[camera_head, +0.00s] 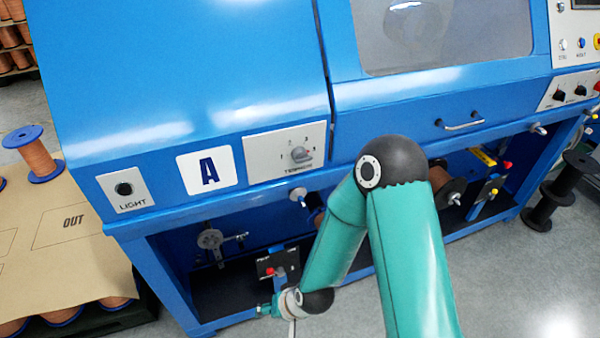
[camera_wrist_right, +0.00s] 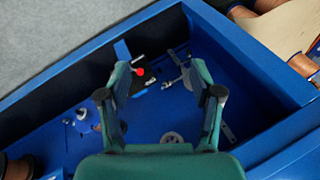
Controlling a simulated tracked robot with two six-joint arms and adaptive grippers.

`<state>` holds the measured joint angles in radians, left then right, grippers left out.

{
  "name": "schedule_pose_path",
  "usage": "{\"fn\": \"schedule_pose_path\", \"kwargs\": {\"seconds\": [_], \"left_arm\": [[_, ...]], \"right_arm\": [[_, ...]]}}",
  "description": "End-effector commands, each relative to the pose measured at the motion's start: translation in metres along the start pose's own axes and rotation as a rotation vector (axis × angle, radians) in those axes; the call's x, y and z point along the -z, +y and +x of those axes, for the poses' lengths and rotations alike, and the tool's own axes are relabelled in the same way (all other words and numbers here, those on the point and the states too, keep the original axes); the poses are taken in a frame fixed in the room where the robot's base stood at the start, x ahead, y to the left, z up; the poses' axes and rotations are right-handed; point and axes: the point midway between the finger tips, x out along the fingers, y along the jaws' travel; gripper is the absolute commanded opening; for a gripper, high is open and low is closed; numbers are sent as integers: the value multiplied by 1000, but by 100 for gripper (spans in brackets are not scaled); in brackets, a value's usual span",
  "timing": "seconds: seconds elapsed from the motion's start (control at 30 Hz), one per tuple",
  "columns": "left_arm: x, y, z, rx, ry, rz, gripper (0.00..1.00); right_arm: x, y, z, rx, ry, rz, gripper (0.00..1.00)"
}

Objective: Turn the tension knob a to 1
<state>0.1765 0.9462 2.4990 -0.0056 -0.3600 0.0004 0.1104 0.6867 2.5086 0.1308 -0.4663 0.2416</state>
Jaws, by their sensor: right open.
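The tension knob (camera_head: 299,154) is a grey knob on a light plate (camera_head: 258,150) on the blue machine's front, right of the "A" label (camera_head: 207,171). The numbers 1 to 3 show around it, and a small red mark is at its right side. Its exact pointer direction is too small to tell. My right gripper (camera_head: 267,309) is low at the machine's lower bay, well below the knob and apart from it. In the right wrist view its two fingers (camera_wrist_right: 160,94) are spread with nothing between them. My left gripper is not in view.
The lower bay (camera_wrist_right: 60,130) holds pulleys, a black block with a red button (camera_wrist_right: 140,72) and metal rods close around my right gripper. A light button (camera_head: 124,189) is left of the "A" label. A copper spool (camera_head: 35,155) stands on the board at left.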

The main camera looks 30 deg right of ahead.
Motion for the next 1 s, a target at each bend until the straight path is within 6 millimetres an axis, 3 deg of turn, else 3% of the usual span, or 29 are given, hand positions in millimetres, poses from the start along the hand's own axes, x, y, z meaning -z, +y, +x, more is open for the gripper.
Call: {"fn": "schedule_pose_path", "kwargs": {"seconds": [0.03, 0.13, 0.2, 0.33, 0.5, 0.6, 0.8, 1.0], "left_arm": [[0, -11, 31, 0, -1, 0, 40], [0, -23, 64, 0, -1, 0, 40], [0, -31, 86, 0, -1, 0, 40], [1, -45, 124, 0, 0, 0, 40], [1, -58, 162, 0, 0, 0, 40], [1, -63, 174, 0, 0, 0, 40], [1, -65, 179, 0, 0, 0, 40], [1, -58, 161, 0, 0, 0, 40]], "right_arm": [[28, -6, 6, 40, 116, 89, 65], [80, -23, -18, 152, 329, 313, 65], [110, -32, -45, 264, 465, 484, 65], [147, -37, -108, 525, 660, 798, 65], [162, -21, -184, 872, 781, 1140, 65], [161, -8, -215, 1026, 801, 1278, 65], [161, 5, -243, 1164, 806, 1403, 65], [175, 2, -245, 1166, 812, 1410, 65]]}}
